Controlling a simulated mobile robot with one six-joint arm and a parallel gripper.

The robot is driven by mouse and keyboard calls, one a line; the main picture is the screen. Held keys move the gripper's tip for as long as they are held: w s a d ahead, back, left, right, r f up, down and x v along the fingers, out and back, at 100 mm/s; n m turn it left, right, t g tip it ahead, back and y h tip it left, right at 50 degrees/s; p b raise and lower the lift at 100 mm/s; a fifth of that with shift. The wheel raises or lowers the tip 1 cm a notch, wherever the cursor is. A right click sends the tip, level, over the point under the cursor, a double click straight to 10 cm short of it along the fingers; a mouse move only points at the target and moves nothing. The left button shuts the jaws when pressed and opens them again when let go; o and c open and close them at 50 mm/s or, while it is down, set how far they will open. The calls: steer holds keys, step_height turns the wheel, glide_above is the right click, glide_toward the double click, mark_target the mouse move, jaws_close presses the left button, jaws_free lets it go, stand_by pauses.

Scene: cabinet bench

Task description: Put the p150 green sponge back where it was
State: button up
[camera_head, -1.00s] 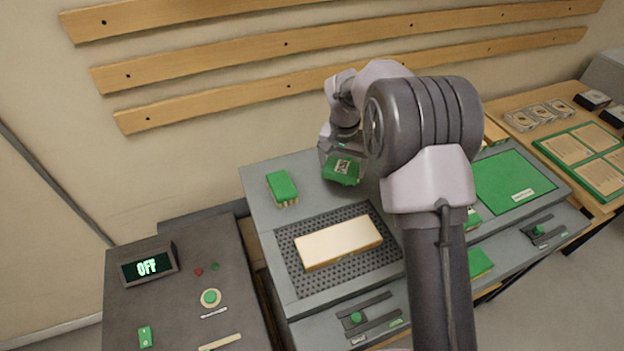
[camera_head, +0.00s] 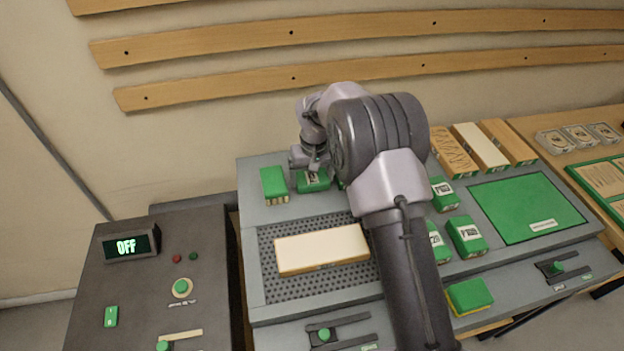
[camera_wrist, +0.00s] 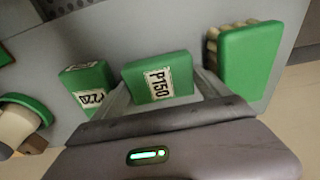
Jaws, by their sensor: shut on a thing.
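The green P150 sponge (camera_wrist: 158,78) is between the fingers of my gripper (camera_wrist: 160,92) in the wrist view, its white label facing the camera. In the head view the sponge (camera_head: 313,181) is at the back of the grey bench, just right of a green brush (camera_head: 273,185). My gripper (camera_head: 312,168) is shut on it from above. The sponge is at or very near the bench top; contact cannot be told. In the wrist view a green P220 block (camera_wrist: 87,86) is left of it and the brush (camera_wrist: 248,60) is right of it, both apart from it.
A pale wooden block (camera_head: 322,248) lies on a perforated grey plate (camera_head: 283,289). More labelled green blocks (camera_head: 466,236) and a green mat (camera_head: 520,205) are to the right. A control box reading OFF (camera_head: 130,246) stands left. My arm hides the bench middle.

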steer(key=shift+r, duration=0.15)
steer(key=o, duration=1.1)
steer(key=shift+o, duration=0.2)
